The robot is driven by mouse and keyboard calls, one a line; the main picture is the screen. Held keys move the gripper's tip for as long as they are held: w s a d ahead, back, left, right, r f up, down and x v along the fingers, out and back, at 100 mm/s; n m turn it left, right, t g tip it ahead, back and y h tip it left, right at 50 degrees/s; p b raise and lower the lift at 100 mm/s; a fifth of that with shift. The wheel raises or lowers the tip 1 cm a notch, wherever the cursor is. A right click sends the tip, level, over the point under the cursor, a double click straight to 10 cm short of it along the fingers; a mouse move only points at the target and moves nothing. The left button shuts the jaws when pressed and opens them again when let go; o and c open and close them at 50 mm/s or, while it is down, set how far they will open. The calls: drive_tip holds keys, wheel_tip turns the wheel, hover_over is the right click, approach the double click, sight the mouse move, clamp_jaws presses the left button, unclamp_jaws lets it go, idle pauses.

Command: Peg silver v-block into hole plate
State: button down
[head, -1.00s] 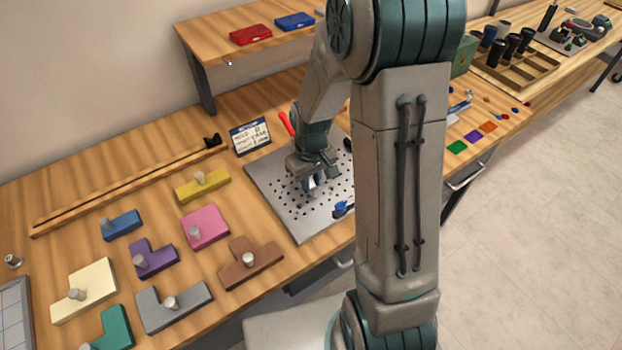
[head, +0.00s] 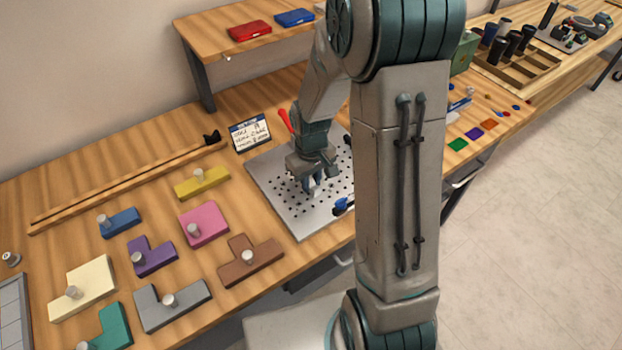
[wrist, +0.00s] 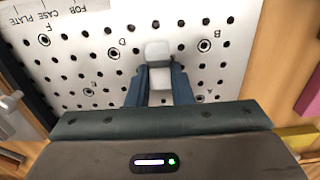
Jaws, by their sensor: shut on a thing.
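The hole plate (head: 274,198) is a pale metal board with a grid of dark holes, lying on the wooden bench. It also shows in the wrist view (wrist: 75,68), where some holes are ringed and lettered A, B and F. My gripper (head: 315,190) is low over the plate. In the wrist view my gripper (wrist: 158,90) is shut on the silver v-block (wrist: 157,52), a small light grey block between the two blue-grey fingers. The underside of the block is hidden, so I cannot tell whether it touches the plate or sits in a hole.
A small sign (head: 250,134) stands behind the plate. A blue item (head: 343,206) lies at the plate's front right edge. Several coloured knobbed shapes, including a pink one (head: 204,224), lie left of the plate. A wooden rail (head: 125,182) runs along the back.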

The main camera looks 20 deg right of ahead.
drive_tip(key=shift+f, duration=0.2)
drive_tip(key=c, duration=1.2)
unclamp_jaws()
drive_tip(key=shift+r, duration=0.1)
wheel_tip(320, 180, up, 14)
drive_tip(key=shift+b, duration=0.45)
drive_tip(key=s+r+m+t, duration=0.3)
drive_tip(key=s+r, duration=0.1)
drive_tip(key=s, duration=1.1)
drive_tip(key=shift+m, duration=0.3)
